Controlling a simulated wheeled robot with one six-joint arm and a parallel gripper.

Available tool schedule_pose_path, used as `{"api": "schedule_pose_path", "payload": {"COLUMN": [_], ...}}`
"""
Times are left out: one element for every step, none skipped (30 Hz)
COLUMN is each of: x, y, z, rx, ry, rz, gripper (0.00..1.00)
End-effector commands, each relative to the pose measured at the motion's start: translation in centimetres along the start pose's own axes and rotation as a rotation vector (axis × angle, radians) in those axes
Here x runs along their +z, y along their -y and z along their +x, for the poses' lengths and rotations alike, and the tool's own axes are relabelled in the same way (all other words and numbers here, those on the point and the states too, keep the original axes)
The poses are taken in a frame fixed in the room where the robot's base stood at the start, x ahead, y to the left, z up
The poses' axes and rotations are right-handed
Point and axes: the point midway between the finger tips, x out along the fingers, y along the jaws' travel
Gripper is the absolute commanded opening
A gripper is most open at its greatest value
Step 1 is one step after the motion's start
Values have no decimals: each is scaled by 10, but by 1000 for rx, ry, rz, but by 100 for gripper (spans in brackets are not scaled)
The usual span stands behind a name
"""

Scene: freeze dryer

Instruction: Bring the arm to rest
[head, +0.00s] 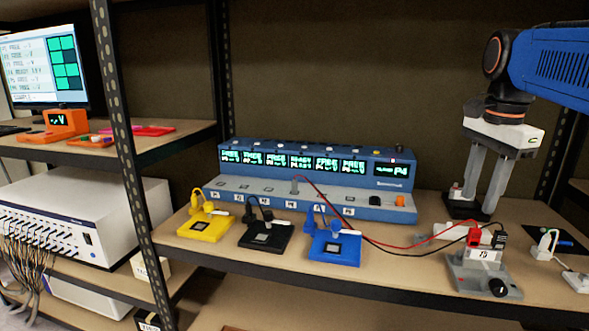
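My gripper (478,203) hangs from the blue arm at the right of the head view, pointing down over the shelf. Its body is white and its two long grey fingers stand apart with a clear gap between them. Nothing shows held between the fingers. The tips end in front of or beside a dark item and a small white and red piece (457,191); whether they touch it I cannot tell.
A blue instrument with lit displays (310,160) stands at the back of the shelf. Yellow (203,228), black (263,241) and blue (335,249) fixtures sit in front. A grey device (484,279) with red and black cables stands right, below the gripper. A dark upright (131,160) is at left.

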Motion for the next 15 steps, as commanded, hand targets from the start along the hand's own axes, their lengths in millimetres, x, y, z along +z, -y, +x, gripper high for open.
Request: {"api": "schedule_pose_path", "payload": {"x": [13,19,27,33,39,46,52,57,65,70,75,81,86,91,96], "y": [-11,-16,-23,-28,-33,-41,-46,-52,-60,-66,-72,-80,-86,-92,-100], "z": [13,21,32,41,49,61,70,79,92,101,110,123,133,143,156], "rx": [-18,-31,-47,-59,-71,-86,-97,-108,-122,-132,-143,-157,-167,-177,-188], "ry": [-6,-12,-20,-27,-34,-44,-52,-60,-72,-82,-92,-107,-118,-131,-146], "rz": [-91,-150,-229,-287,-346,-424,-482,-540,-619,-677,-735,-812,-870,-926,-999], "gripper": [35,35,35,35,35,35,35,35,35,35,35,35,35,35,35]}}
